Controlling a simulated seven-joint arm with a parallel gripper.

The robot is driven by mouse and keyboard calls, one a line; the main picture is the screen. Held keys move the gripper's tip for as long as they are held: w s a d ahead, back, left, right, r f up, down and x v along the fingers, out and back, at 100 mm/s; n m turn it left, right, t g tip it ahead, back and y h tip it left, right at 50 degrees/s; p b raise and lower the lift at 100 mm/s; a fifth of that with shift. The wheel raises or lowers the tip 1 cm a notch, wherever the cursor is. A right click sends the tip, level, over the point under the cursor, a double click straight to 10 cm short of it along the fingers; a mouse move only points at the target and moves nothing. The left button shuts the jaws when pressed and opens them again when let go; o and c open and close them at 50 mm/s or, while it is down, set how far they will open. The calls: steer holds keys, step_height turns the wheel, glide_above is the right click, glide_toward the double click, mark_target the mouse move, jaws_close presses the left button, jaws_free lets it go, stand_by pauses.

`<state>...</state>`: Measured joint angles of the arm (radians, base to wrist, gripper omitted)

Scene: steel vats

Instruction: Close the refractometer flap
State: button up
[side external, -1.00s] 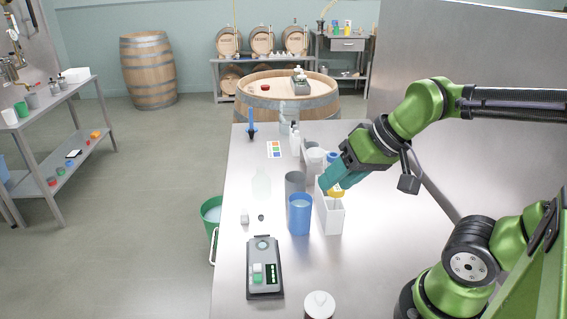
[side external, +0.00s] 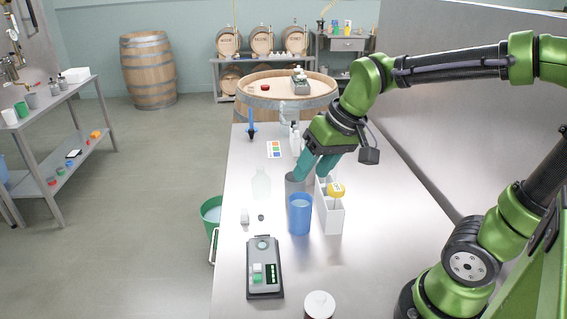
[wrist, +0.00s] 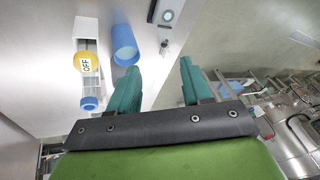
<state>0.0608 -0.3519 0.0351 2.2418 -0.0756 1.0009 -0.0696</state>
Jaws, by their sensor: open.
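A dark grey bench device (side external: 265,268) with a pale round spot, a small screen and a green-and-white block lies near the front left of the steel bench. It looks like the refractometer; I cannot make out how its flap stands. Part of it shows at the top edge of the wrist view (wrist: 167,15). My gripper (side external: 311,172) is open, teal fingers spread, above the grey cup and the back of the white holder. It is well behind the device and apart from it. In the wrist view my gripper (wrist: 158,72) has nothing between its fingers.
A blue cup (side external: 300,216), a grey cup (side external: 295,183) and a white holder (side external: 331,214) with a yellow-topped item (side external: 337,190) stand between my gripper and the device. A clear bottle (side external: 261,184) is to the left. A white-capped jar (side external: 319,304) stands at the front.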

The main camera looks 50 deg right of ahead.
steer(key=w+d+f+n+g, duration=0.2)
steer(key=w+n+g, duration=0.15)
steer(key=w, duration=0.55)
steer(key=w+d+f+n+g, duration=0.2)
steer(key=w+f+n+g, duration=0.15)
steer(key=w, duration=0.45)
steer(key=n+y, duration=0.2)
steer(key=n, duration=0.4)
glide_toward(259, 216)
steer(key=shift+g, duration=0.4)
steer(key=x, duration=0.8)
steer(key=shift+w+a+f, duration=0.15)
steer(key=shift+w, duration=0.05)
jaws_close()
